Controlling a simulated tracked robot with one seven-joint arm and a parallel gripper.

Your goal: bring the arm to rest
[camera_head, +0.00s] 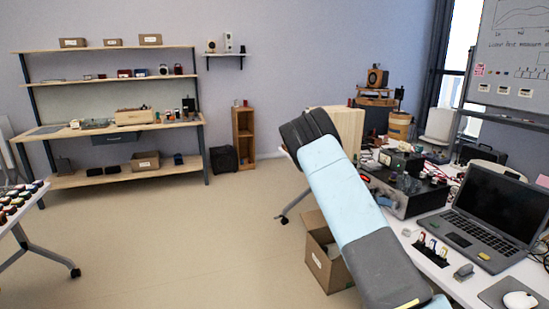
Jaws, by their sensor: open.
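My arm rises from the bottom right toward the middle of the picture, with a light blue link between dark grey parts. Its black upper end is in front of the pale wooden box (345,124) on the right-hand table. No fingers show, so my gripper is not in view. I cannot see whether anything touches it.
The right-hand table holds a laptop (492,208), a black instrument box (405,193) and a white mouse (520,300). A cardboard box (317,256) stands on the floor behind my arm. Shelving (110,50) lines the back wall. The middle floor is clear.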

